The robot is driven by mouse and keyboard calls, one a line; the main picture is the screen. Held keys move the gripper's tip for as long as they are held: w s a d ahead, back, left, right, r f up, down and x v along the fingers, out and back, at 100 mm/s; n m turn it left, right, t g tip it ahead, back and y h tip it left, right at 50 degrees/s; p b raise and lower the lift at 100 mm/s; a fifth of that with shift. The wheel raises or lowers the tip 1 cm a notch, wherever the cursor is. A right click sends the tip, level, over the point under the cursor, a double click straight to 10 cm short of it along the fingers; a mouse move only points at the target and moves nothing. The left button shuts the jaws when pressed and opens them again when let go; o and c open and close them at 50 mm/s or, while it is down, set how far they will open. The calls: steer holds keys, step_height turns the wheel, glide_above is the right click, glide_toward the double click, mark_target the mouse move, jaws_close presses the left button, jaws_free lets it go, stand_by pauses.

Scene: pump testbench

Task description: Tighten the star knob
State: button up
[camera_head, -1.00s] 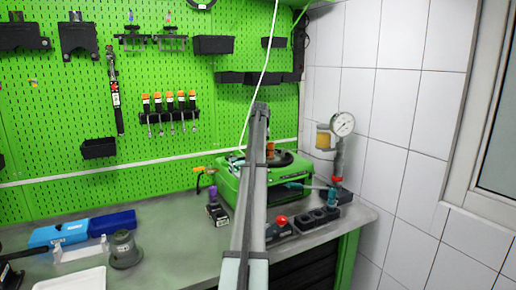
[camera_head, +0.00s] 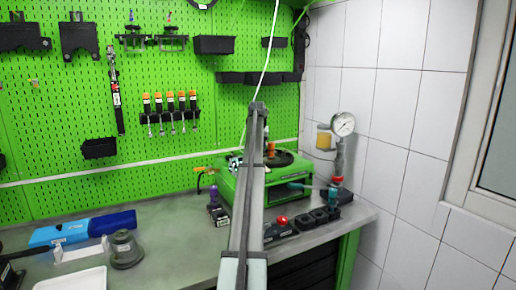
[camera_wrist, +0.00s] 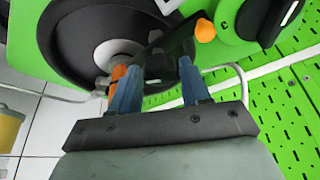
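The green pump unit (camera_head: 290,195) stands on the bench in the head view, partly hidden behind my arm. In the wrist view my gripper (camera_wrist: 160,66) has its two blue fingers apart, over the top of the unit. A dark, angular part (camera_wrist: 160,58) shows between the fingertips; it may be the star knob, but its shape is not clear. I cannot tell whether the fingers press on it. A large black disc with a pale hub (camera_wrist: 100,45) lies behind the left finger. In the head view my arm hides most of the gripper.
A pressure gauge (camera_head: 342,124) stands on a pipe to the right, near the tiled wall. A red-topped switch box (camera_head: 278,228) and black sockets (camera_head: 318,216) sit in front of the unit. A grey cylindrical part (camera_head: 125,250) and a blue tool (camera_head: 60,232) lie on the left.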

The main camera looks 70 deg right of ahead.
steer(key=shift+o, duration=1.4)
steer(key=v, duration=1.3)
steer(key=shift+a+r, duration=0.2)
steer(key=shift+r, duration=0.1)
